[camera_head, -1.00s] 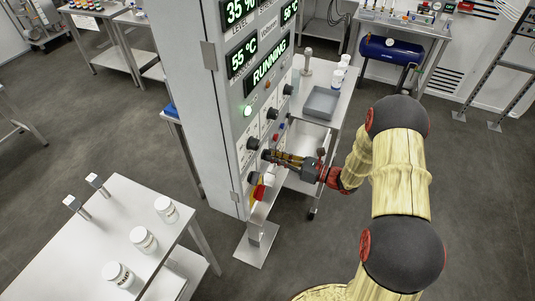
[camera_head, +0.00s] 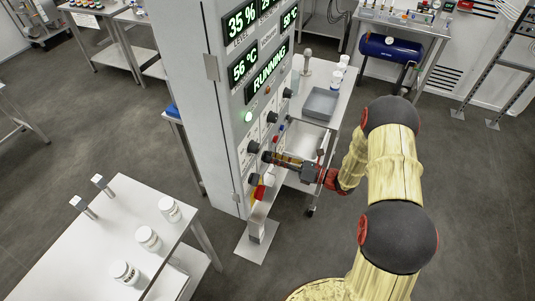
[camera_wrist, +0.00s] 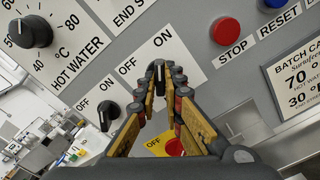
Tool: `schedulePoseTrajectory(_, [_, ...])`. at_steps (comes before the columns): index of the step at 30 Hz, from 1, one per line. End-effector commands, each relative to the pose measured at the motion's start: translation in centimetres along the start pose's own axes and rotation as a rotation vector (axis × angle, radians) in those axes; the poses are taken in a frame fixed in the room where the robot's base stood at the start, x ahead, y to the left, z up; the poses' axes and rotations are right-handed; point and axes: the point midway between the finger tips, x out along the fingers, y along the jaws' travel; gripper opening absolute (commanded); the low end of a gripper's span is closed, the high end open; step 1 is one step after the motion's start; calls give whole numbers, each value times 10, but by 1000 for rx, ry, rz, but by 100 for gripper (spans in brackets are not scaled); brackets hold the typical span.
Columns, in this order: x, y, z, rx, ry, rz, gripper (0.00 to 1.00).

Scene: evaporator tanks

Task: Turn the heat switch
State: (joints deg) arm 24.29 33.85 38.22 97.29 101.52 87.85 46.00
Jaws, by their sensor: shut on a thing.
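The control panel (camera_head: 262,150) stands at the middle of the head view. My gripper (camera_head: 269,157) reaches its lower right face from the right. In the wrist view, my gripper (camera_wrist: 160,76) is shut with its fingertips on a black switch knob (camera_wrist: 158,66) between OFF and ON labels. Its pointer looks roughly upright, but the fingers hide much of it. The switch's own name is hidden, so I cannot tell from lettering that it is the heat switch.
Another black ON/OFF switch (camera_wrist: 108,115) is at lower left, and a HOT WATER dial (camera_wrist: 30,32) at upper left. A red STOP button (camera_wrist: 224,31) is at upper right. A red-and-yellow switch (camera_wrist: 175,147) lies below the fingers. A table with bottles (camera_head: 148,238) stands front left.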

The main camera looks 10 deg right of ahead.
Motion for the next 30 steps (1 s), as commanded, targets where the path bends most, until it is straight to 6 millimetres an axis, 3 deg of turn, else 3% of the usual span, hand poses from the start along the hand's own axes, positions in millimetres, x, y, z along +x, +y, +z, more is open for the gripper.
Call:
schedulePoseTrajectory(23, [0, 0, -1, 153, 1, 0, 0])
schedulePoseTrajectory(24, [0, 0, -1, 153, 1, 0, 10])
schedulePoseTrajectory(30, [0, 0, -1, 152, 1, 0, 21])
